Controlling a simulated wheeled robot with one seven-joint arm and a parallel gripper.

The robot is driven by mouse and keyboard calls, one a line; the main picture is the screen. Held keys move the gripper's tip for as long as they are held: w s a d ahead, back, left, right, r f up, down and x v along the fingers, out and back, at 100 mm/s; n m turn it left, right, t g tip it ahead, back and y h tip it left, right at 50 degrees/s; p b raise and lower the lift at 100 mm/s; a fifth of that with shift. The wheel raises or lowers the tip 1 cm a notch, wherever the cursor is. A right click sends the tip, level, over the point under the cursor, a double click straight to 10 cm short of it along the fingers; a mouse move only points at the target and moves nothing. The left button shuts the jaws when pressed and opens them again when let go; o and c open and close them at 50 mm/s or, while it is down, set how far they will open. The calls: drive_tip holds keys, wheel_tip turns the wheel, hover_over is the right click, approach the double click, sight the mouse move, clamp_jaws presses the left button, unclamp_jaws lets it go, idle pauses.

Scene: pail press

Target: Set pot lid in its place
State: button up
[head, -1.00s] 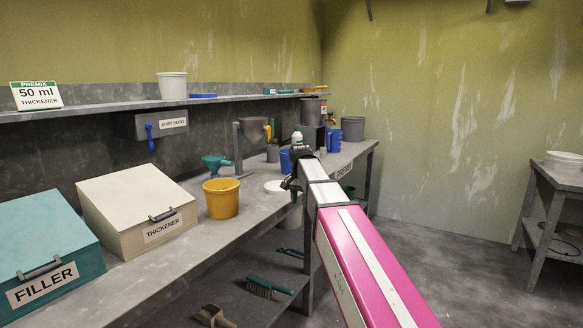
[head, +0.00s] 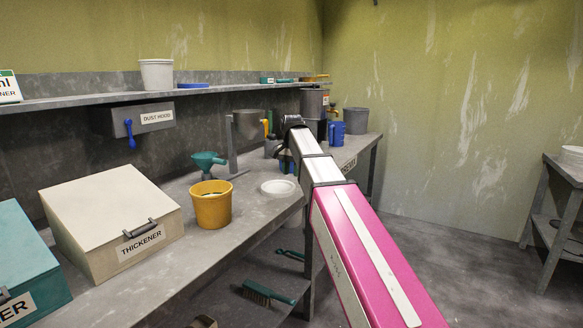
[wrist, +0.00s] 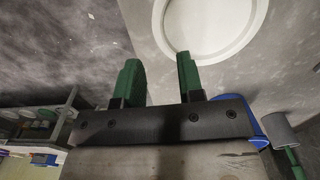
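A white round lid with a raised rim (head: 278,188), which I take for the pot lid, lies flat on the grey workbench, right of a yellow pail (head: 211,205). In the wrist view the lid (wrist: 208,25) is partly cut off by the top edge. My gripper (wrist: 158,72) has two green fingers spread apart with nothing between them. The lid lies beyond the fingertips, nearer the right finger, and is not held. In the head view my gripper is mostly hidden by my arm, just behind and right of the lid.
A teal funnel (head: 208,160) and a metal hopper on a stand (head: 248,125) are behind the pail. A thickener bin (head: 110,215) is at left. A shelf (head: 80,103) overhangs the bench.

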sight(292, 189)
wheel_tip(292, 189, down, 6)
drive_tip(key=shift+f, duration=0.25)
drive_tip(key=shift+r, duration=0.1)
clamp_jaws()
drive_tip(key=shift+r, duration=0.75)
drive_tip(key=shift+r, duration=2.2)
wheel_tip(292, 189, up, 8)
idle(0.6)
